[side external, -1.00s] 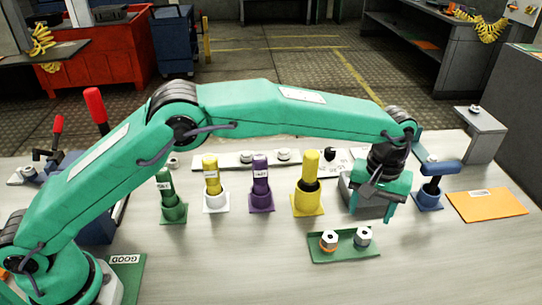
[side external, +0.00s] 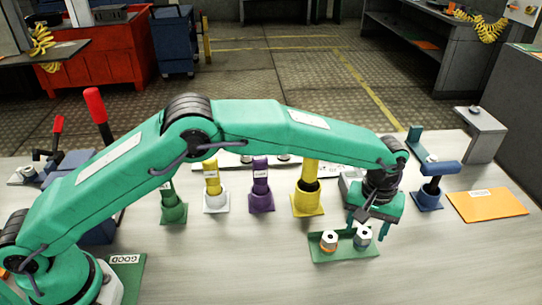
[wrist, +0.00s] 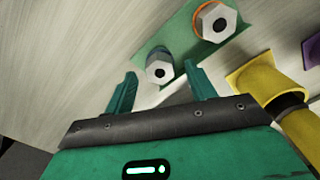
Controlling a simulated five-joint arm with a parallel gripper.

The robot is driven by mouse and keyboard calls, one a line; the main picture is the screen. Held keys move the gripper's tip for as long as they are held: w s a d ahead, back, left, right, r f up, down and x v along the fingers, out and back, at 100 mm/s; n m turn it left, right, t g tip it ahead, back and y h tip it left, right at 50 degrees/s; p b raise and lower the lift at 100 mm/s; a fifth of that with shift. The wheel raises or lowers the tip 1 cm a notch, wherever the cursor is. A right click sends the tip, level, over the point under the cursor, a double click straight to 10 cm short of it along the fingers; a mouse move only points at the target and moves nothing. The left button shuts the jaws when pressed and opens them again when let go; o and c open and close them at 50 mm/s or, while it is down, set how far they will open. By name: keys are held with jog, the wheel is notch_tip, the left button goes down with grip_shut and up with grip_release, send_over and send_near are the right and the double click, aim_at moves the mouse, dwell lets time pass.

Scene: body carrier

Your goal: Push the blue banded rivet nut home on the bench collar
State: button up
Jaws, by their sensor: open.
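The blue banded rivet nut (side external: 363,238) stands on the right part of a green tray (side external: 345,254), its pale hex head up. In the wrist view the same nut (wrist: 159,70) shows a dark bluish band. My gripper (side external: 372,223) is open above the right end of the tray. In the wrist view its two fingers (wrist: 160,84) point towards this nut, one to each side in the picture, with nothing held. I cannot tell for sure which fixture is the bench collar.
An orange banded nut (side external: 329,241) stands beside it on the tray. Behind are yellow (side external: 307,203), purple (side external: 261,200), white (side external: 216,202) and green (side external: 173,212) holders, and a blue stand (side external: 428,198) at right. An orange mat (side external: 487,205) lies further right. The front bench is clear.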

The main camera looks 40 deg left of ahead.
jog(key=shift+f, duration=0.95)
jog(key=c, duration=1)
